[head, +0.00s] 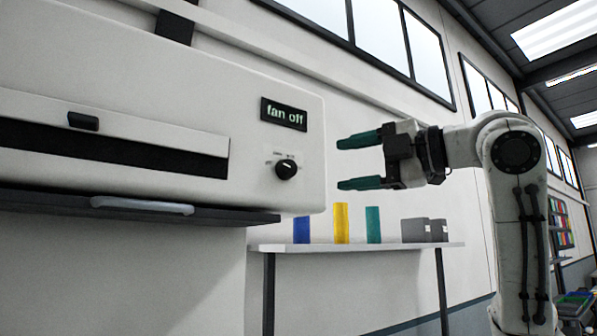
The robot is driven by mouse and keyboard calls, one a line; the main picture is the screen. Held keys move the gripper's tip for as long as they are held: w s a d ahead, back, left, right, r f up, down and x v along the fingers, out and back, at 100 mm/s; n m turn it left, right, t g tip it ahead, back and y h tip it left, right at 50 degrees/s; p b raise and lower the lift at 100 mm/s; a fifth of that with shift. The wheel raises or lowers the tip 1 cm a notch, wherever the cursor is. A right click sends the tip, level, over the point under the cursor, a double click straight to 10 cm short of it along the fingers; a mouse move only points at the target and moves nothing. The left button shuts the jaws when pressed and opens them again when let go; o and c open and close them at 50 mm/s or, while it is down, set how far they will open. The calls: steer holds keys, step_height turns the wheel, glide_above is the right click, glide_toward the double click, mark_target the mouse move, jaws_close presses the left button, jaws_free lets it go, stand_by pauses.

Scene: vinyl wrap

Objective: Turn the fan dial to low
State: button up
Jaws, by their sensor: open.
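The fan dial (286,170) is a small black round knob on the front of a white machine (300,190). Small marks sit around the dial but are too small to read. A black display (284,114) above it reads "fan off" in green letters. My gripper (342,163) has two green fingers, spread apart and empty. It points left toward the machine, with its fingertips to the right of the dial in the picture. It appears apart from the dial; the depth between them is hard to tell.
A dark ledge (120,214) with a grey handle (142,205) juts out below the machine. A shelf (350,246) behind holds blue, yellow and teal cylinders (342,223) and grey boxes (415,230). Open space lies between my fingers and the machine's front.

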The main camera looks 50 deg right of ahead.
mark_target(292, 169)
steer(key=w+p, duration=0.1)
steer(key=w, duration=0.2)
steer(key=w+a+p, duration=0.1)
steer(key=w, duration=0.2)
steer(key=w+r+p, duration=0.1)
steer(key=w, duration=0.2)
steer(key=shift+a+r, duration=0.1)
steer(key=shift+a, duration=0.15)
steer(key=shift+w+a+p, duration=0.1)
steer(key=shift+w+p, duration=0.3)
steer(key=shift+w, duration=0.25)
steer(key=shift+c, duration=0.2)
steer(key=c, duration=1)
steer(key=shift+f, duration=0.2)
